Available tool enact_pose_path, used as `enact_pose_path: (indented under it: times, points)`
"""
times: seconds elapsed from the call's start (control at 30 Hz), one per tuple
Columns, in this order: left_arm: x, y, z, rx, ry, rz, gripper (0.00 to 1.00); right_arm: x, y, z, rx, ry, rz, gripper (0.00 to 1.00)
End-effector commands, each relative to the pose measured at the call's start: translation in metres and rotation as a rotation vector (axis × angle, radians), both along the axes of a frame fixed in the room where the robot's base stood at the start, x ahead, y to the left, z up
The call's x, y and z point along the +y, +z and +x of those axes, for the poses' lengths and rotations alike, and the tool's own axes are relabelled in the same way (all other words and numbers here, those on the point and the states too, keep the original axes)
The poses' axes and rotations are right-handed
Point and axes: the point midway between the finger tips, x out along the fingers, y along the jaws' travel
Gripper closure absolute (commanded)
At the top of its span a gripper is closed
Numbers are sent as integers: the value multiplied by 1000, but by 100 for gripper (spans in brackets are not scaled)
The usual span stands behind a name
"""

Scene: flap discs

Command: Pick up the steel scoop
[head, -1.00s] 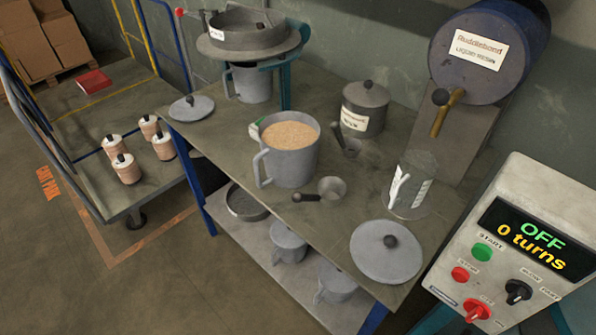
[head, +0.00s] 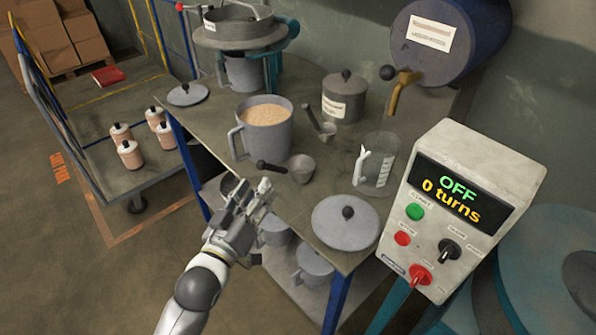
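A scoop with a grey metal cup (head: 301,168) and a dark handle lies near the front edge of the workbench. I cannot tell by material which is the steel one. My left gripper (head: 253,186) is in front of the bench edge, just below and left of the front scoop's handle. Its fingers look apart, with nothing between them. It appears clear of the scoop. My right gripper is out of view.
A grey mug of granules (head: 247,146) stands left of the front scoop. A clear measuring jug (head: 378,163) and a round lid (head: 340,232) lie to its right. A lidded pot (head: 345,108) is behind. The control box (head: 440,245) stands at the right, reading OFF, 0 turns.

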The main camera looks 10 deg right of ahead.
Motion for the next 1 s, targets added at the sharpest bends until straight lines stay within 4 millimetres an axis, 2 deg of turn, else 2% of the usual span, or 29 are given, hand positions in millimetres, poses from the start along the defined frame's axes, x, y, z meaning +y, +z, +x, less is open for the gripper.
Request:
enact_pose_path:
  times: [0.1,0.27,0.47,0.8,1.0]
  points:
    - [-9,1,17,-2,-1,0,60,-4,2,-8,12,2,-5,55]
    - [-16,0,31,0,0,-1,60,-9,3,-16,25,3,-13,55]
    - [-21,0,41,1,0,0,60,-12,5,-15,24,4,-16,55]
    - [-38,-3,75,1,-2,1,60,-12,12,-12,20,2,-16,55]
    - [-41,-3,81,1,-2,2,60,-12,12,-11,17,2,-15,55]
